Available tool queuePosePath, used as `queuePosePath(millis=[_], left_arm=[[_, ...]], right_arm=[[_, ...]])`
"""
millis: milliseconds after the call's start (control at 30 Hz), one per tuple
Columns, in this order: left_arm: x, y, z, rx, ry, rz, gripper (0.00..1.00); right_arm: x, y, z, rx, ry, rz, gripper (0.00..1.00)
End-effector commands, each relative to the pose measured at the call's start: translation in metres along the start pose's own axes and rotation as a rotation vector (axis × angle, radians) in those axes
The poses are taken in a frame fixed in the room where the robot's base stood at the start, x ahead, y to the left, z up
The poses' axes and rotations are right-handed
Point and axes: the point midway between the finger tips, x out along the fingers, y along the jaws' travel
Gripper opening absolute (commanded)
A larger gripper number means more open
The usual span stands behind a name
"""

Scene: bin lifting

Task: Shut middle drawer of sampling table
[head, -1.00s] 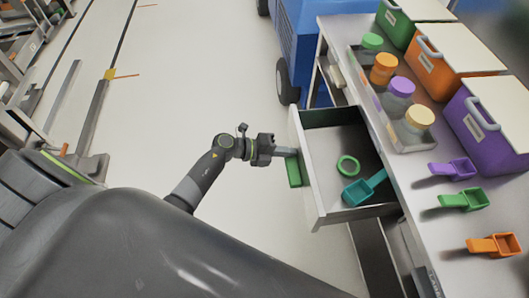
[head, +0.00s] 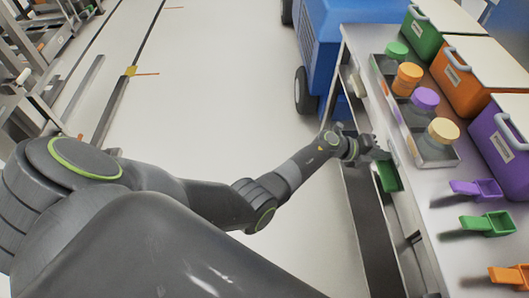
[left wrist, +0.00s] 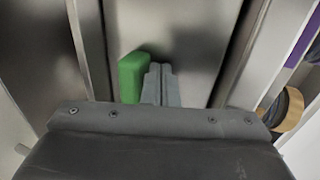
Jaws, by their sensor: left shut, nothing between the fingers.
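The middle drawer's green handle (head: 389,176) is close against the front of the sampling table (head: 432,220). The drawer's inside no longer shows, and the drawer looks pushed in; I cannot tell whether a small gap is left. My left gripper (head: 380,155) is shut and empty, with its fingertips at the drawer front beside the handle. In the left wrist view the closed fingers (left wrist: 161,82) point at the grey metal drawer front (left wrist: 185,35), just right of the green handle (left wrist: 132,78). My right gripper is not in view.
On the tabletop stand a tray (head: 438,156) of jars with coloured lids, green, orange and purple bins (head: 500,140), and purple, green and orange scoops (head: 488,224). A blue wheeled machine (head: 322,50) stands behind the table.

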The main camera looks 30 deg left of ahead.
Motion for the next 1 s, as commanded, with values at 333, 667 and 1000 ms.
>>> queuePosePath(millis=[333, 667, 1000], left_arm=[[0.022, -0.007, 0.0, 0.001, -0.001, 0.0, 0.0], [0.023, -0.01, 0.0, 0.001, -0.002, -0.004, 0.0], [0.021, -0.011, 0.002, 0.002, -0.002, -0.006, 0.0]], right_arm=[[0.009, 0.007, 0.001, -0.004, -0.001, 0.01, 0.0], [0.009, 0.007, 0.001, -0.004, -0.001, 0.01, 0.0], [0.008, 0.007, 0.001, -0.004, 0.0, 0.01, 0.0]])
